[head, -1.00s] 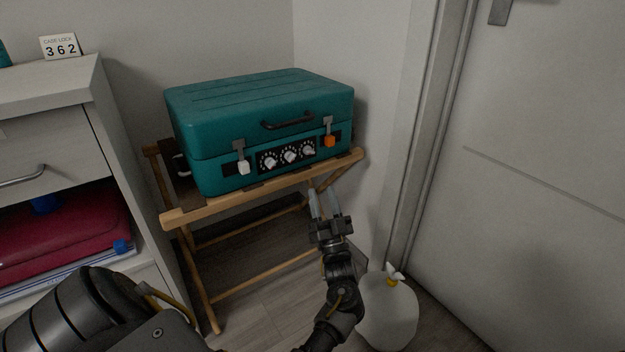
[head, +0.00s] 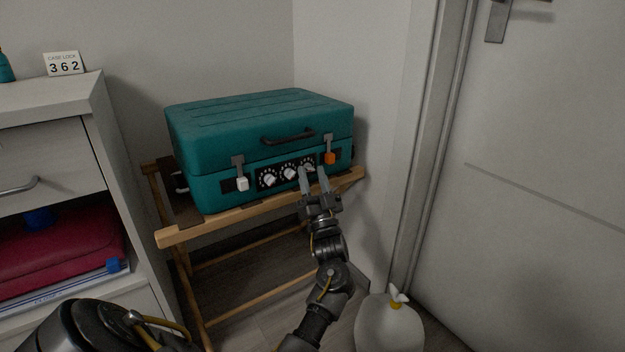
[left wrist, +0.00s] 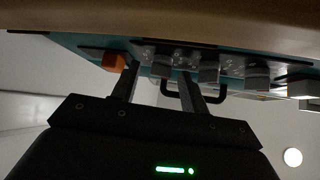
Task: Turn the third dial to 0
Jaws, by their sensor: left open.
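The teal case (head: 215,130) stands shut on a folding wooden rack. Its front has three white-marked dials in a row: the first dial (head: 269,180), the second dial (head: 289,174) and the third dial (head: 308,166), rightmost. The third dial's setting is too small to read. My left gripper (head: 313,172) is open just in front of and below the third dial. In the left wrist view the third dial (left wrist: 162,66) shows between its two fingers, beyond their tips; contact cannot be told. My right gripper is not in view.
The wooden rack (head: 215,228) juts below the case. A card (head: 64,64) reads "CASE LOCK 362". A white bag (head: 390,325) stands on the floor.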

